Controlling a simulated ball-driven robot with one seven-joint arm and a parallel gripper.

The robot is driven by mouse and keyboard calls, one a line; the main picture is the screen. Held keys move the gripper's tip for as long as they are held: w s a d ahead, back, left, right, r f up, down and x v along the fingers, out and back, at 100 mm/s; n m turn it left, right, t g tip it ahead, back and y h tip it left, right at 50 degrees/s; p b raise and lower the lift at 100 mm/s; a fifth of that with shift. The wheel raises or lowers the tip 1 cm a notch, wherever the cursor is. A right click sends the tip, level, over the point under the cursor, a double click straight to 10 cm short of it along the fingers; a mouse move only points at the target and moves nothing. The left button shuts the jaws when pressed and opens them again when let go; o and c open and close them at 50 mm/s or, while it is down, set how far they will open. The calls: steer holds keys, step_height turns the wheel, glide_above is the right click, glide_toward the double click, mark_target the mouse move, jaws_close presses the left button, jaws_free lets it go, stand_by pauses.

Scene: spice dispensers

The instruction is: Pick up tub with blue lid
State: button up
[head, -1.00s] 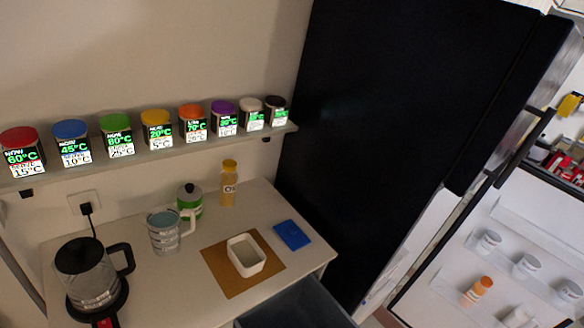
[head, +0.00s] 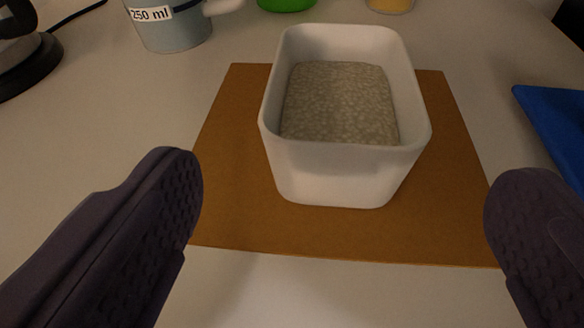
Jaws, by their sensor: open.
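A white open-topped tub (head: 335,172) stands upright in the middle of the head view, with a grey-beige speckled filling inside. No lid is on it. A flat blue piece (head: 558,125), perhaps its lid, lies apart on the counter at the right edge, partly cut off. My gripper (head: 346,180) is open and empty. Its two dark fingers are spread wide at the lower left and lower right, nearer the camera than the tub. I see no contact between the fingers and the tub.
The tub stands on a brown mat (head: 235,215) on a pale counter (head: 100,130). A grey jug (head: 172,32) labelled 250 ml, a green item (head: 286,4) and a yellow-based container (head: 390,5) stand behind. A dark round base (head: 25,65) is at far left.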

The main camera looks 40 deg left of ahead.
steer(key=b, duration=0.3)
glide_above(344, 120)
steer(key=s+d, duration=0.2)
steer(key=s, duration=0.1)
steer(key=f, duration=0.3)
steer(key=shift+s+a+f, duration=0.1)
steer(key=shift+s+a, duration=0.05)
steer(key=shift+a, duration=0.1)
steer(key=c, duration=0.9)
